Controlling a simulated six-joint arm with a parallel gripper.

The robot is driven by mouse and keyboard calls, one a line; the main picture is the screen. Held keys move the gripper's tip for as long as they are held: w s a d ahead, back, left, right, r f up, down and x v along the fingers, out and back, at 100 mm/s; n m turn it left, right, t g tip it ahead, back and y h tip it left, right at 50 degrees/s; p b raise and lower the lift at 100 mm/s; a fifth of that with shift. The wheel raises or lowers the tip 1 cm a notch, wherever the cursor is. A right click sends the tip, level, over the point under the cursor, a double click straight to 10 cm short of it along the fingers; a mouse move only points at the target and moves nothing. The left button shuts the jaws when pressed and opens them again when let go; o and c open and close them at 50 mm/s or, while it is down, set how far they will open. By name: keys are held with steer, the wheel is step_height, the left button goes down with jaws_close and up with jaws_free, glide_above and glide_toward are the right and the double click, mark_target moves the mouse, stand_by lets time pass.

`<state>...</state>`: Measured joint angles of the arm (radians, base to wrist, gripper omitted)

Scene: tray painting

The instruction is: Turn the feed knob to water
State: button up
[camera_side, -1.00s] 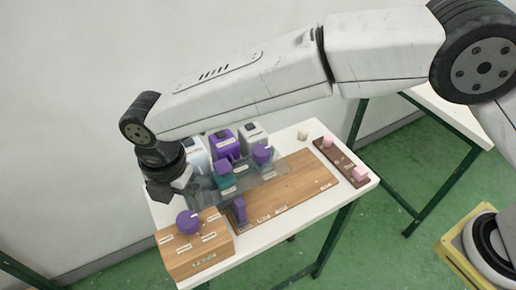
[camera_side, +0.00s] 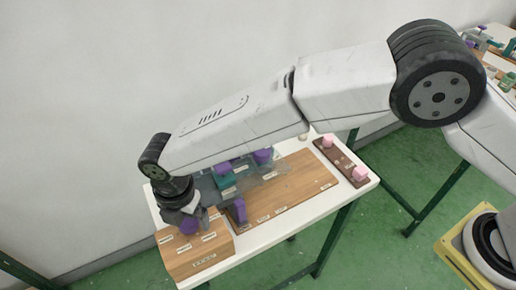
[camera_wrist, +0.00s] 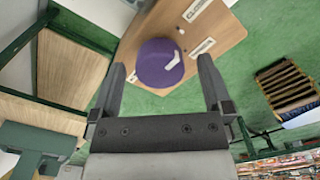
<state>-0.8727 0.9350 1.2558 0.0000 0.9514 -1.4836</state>
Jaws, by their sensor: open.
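The purple feed knob (camera_side: 189,227) sits on top of a wooden box (camera_side: 205,258) at the front left of the white table. My gripper (camera_side: 190,220) is open and just above the knob, partly hiding it in the side view. In the wrist view the knob (camera_wrist: 157,63) appears between the spread fingers of my gripper (camera_wrist: 160,68), with gaps on both sides. A white pointer mark shows on its top. White labels (camera_wrist: 198,9) lie around it on the box, too small to read.
A wooden board (camera_side: 290,190) with an upright purple piece (camera_side: 240,211) lies right of the box. Behind it stand purple and teal parts (camera_side: 225,180), partly hidden by my arm. A brown strip with pink blocks (camera_side: 360,173) is at the table's right.

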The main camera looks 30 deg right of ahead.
steer(key=shift+f, duration=0.25)
steer(key=c, duration=1.3)
